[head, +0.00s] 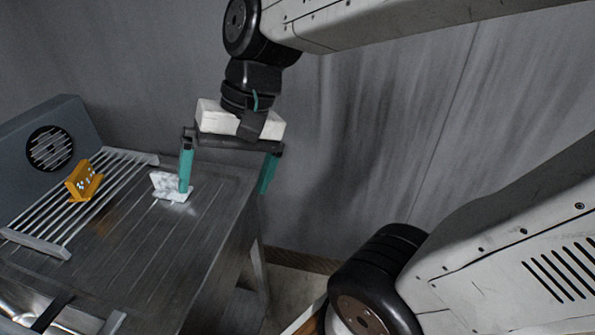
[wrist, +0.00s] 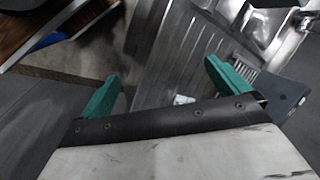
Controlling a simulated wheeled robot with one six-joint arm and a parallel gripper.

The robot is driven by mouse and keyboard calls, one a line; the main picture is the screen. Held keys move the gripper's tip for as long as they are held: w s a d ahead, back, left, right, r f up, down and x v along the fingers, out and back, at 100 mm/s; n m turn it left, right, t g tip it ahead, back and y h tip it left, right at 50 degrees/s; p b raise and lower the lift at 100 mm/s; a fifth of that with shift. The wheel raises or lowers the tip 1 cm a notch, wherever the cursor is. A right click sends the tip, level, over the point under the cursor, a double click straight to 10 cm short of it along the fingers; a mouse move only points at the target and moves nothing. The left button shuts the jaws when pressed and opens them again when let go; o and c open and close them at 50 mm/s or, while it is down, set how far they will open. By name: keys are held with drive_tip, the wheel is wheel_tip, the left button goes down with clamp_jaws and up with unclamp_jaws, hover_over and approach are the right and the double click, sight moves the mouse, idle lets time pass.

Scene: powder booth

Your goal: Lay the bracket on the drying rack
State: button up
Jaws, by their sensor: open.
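A white, mottled bracket (head: 166,186) sits on the grooved metal bench, right of the drying rack. My left finger partly covers it in the head view, and a small part of it shows in the wrist view (wrist: 182,100). An orange angled bracket with holes (head: 82,184) stands on the bars of the drying rack (head: 36,243). A bit of the rack also shows in the wrist view (wrist: 244,74). My gripper (head: 225,190) is open and empty, with its teal fingers pointing down near the bench's right edge. Its fingers also show in the wrist view (wrist: 162,72).
The metal bench (head: 150,255) is clear in front of the white bracket. A grey panel with a round fan grille (head: 50,149) stands behind the rack. A metal basin (head: 35,310) is at the front left. The floor drops away right of the bench.

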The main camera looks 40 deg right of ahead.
drive_tip(key=s+d+n+h, duration=0.3)
drive_tip(key=s+d, duration=0.3)
drive_tip(key=d, duration=0.2)
drive_tip(key=shift+s+t+h, duration=0.25)
drive_tip(key=shift+t+h, duration=0.05)
drive_tip(key=shift+h, duration=0.4)
